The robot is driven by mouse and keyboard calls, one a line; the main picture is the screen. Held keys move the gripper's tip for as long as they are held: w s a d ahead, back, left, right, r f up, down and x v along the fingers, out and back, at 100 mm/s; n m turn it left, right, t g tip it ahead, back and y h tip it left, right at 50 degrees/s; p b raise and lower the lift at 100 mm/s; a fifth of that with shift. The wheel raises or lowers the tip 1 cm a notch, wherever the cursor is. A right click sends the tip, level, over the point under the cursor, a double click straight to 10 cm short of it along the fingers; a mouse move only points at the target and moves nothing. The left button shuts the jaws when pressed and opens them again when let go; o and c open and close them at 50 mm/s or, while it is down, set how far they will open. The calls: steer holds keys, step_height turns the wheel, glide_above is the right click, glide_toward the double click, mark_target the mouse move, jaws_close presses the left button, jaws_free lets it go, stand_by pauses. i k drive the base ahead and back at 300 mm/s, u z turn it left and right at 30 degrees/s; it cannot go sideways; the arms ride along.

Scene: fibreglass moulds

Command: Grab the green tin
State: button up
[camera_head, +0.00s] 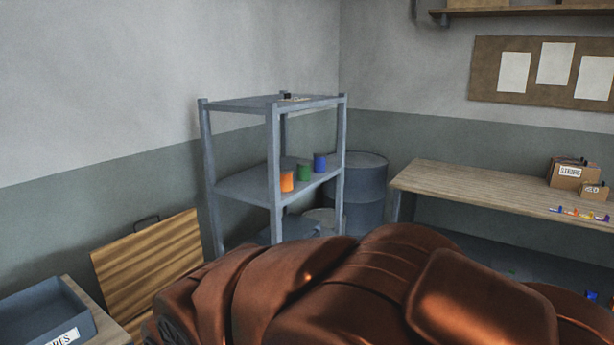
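The green tin (304,171) stands upright on the middle shelf of a grey metal rack. An orange tin (287,181) stands to its left and a blue tin (320,162) to its right, in a slanting row. The green tin looks unobstructed in this view. My gripper is not in view. A large copper-brown shape fills the bottom middle and right of the view, and I cannot tell what it is.
The grey rack (274,160) has corner posts around the shelf. A dark barrel (364,190) stands behind it. A wooden table (480,192) with boxes is at right. A striped wooden board (148,265) and a grey tray (40,318) are at lower left.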

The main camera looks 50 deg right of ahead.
mark_target(304, 166)
steer(key=z, duration=0.7)
steer(key=i, duration=0.75)
steer(key=z, duration=0.95)
steer(key=i, duration=0.4)
steer(key=z, duration=1.75)
steer(key=i, duration=2.25)
steer(key=u, duration=4)
